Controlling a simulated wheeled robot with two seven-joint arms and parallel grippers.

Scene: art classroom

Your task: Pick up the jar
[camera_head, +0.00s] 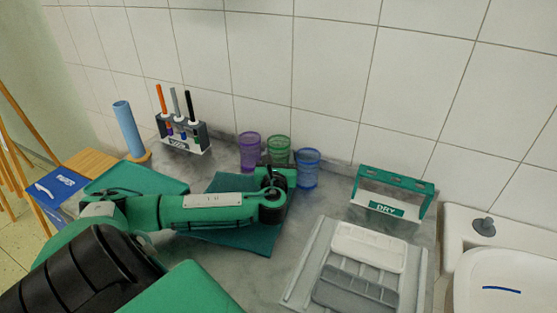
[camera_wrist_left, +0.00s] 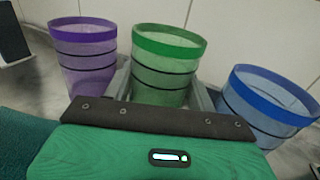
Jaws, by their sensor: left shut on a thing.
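Three translucent jars stand in a row by the tiled wall: a purple jar (camera_head: 249,147), a green jar (camera_head: 278,148) and a blue jar (camera_head: 308,170). My left gripper (camera_head: 277,168) reaches the green one from the front and hides its lower part. In the left wrist view, the green jar (camera_wrist_left: 165,65) is upright between the two fingers of my left gripper (camera_wrist_left: 162,92), which is shut on it. The purple jar (camera_wrist_left: 85,55) is on its left and the blue jar (camera_wrist_left: 265,105) on its right. I cannot tell whether its base touches the counter. My right gripper is not visible.
A teal cloth (camera_head: 245,240) lies under my left arm. A green DRY rack (camera_head: 392,192) and palette trays (camera_head: 368,248) stand right of the jars, with a sink (camera_head: 510,270) beyond. A marker holder (camera_head: 183,143) and blue roll (camera_head: 128,128) stand left.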

